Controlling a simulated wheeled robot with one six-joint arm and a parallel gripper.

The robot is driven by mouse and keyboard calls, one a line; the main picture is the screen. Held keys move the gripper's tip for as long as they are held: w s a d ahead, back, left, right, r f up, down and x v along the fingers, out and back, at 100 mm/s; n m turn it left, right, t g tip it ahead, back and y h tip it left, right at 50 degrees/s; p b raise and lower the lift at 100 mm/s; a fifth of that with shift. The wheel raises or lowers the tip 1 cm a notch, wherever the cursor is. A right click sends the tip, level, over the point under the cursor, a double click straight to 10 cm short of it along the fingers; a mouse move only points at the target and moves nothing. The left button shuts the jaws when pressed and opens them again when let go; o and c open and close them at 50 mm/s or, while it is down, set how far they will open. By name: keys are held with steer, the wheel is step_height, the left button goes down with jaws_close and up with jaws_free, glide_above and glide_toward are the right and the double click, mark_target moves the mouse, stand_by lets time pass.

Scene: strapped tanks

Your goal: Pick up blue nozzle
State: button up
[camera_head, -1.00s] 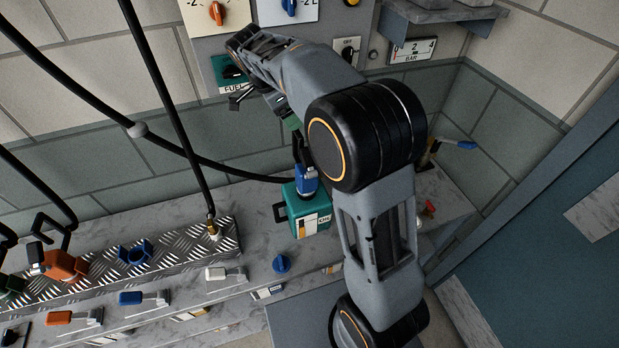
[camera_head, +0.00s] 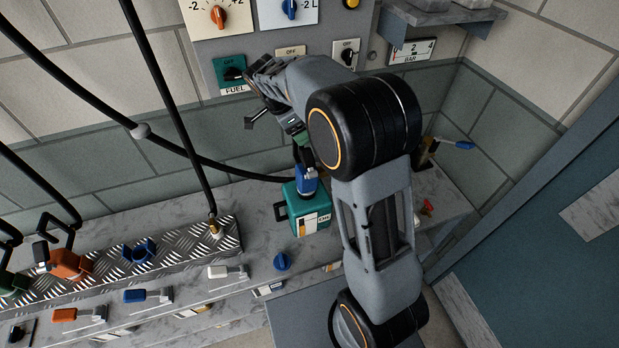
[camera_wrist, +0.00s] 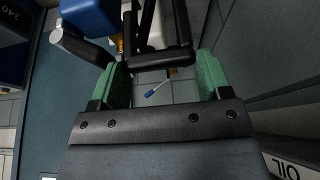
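The blue nozzle (camera_head: 306,181) stands upright in the top of a teal tank (camera_head: 297,212) on the stone ledge. Its black handle (camera_wrist: 160,58) shows in the wrist view, with a blue part (camera_wrist: 90,15) at the upper left. My gripper (camera_head: 298,140) is just above the nozzle in the head view. The wrist view shows my gripper (camera_wrist: 163,75) open, its green pads well apart. The black handle lies between or just beyond the fingertips; I cannot tell its exact depth. My arm hides part of the area to the right of the tank.
An orange nozzle (camera_head: 70,264) and an empty blue holder (camera_head: 139,251) are on the tread-plate rack at left. A black hose (camera_head: 200,158) runs behind the tank. A control panel (camera_head: 280,45) is on the wall above. A blue-handled valve (camera_head: 455,144) is at right.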

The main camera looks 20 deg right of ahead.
steer(key=c, duration=1.2)
steer(key=shift+o, duration=0.2)
steer(key=shift+r, duration=0.1)
steer(key=shift+r, duration=0.1)
